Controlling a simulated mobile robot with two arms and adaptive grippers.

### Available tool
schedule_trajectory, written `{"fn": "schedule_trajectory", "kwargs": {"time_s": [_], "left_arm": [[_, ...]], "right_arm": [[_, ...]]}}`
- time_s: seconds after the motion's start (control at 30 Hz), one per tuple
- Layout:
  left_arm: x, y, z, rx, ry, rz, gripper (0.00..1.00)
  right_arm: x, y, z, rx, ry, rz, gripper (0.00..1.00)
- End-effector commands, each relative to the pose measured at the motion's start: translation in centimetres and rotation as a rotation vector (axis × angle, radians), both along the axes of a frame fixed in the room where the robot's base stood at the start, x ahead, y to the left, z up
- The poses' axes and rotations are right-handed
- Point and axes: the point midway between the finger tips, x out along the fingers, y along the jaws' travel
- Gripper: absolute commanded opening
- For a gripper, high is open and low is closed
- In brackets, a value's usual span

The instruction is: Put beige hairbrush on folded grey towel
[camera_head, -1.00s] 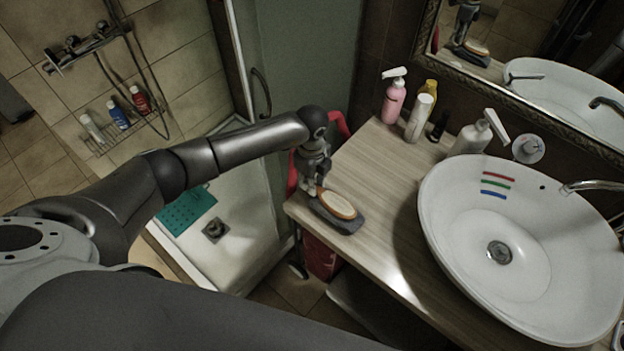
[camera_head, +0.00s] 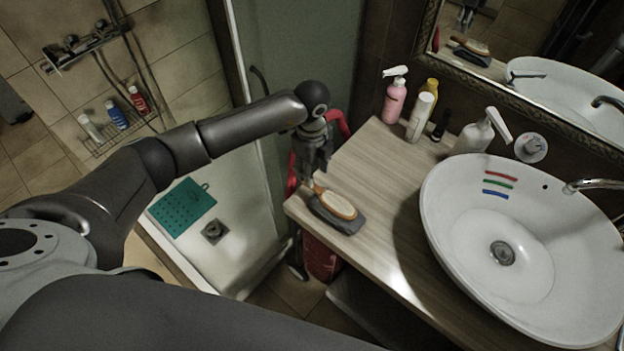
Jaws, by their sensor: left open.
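The beige hairbrush (camera_head: 338,206) lies on the folded grey towel (camera_head: 346,226) at the left end of the wooden counter. Its oval head is on the towel and its handle points toward the upper left. My left gripper (camera_head: 308,181) is open just above and behind the handle end, and it appears apart from the brush. My right gripper does not show.
The white basin (camera_head: 440,240) with several coloured strokes inside takes up the right of the wooden counter (camera_head: 368,170). A pink pump bottle (camera_head: 395,102), a white bottle (camera_head: 420,118) and a white soap dispenser (camera_head: 474,135) stand at the back. The middle counter is clear.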

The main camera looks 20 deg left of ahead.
Motion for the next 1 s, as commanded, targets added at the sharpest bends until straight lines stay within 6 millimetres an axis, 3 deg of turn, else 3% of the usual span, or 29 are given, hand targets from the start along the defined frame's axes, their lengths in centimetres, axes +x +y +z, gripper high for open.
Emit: {"fn": "schedule_trajectory", "kwargs": {"time_s": [0.2,0.4,1.0], "left_arm": [[0.1,0.1,4.2,0.0,-0.003,-0.002,0.41],[0.0,0.1,6.3,0.001,0.0,0.0,0.41],[-0.1,-0.2,6.5,-0.007,0.0,-0.006,0.41]], "right_arm": [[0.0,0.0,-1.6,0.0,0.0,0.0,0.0],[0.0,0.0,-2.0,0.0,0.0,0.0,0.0],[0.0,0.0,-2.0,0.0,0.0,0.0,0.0]]}}
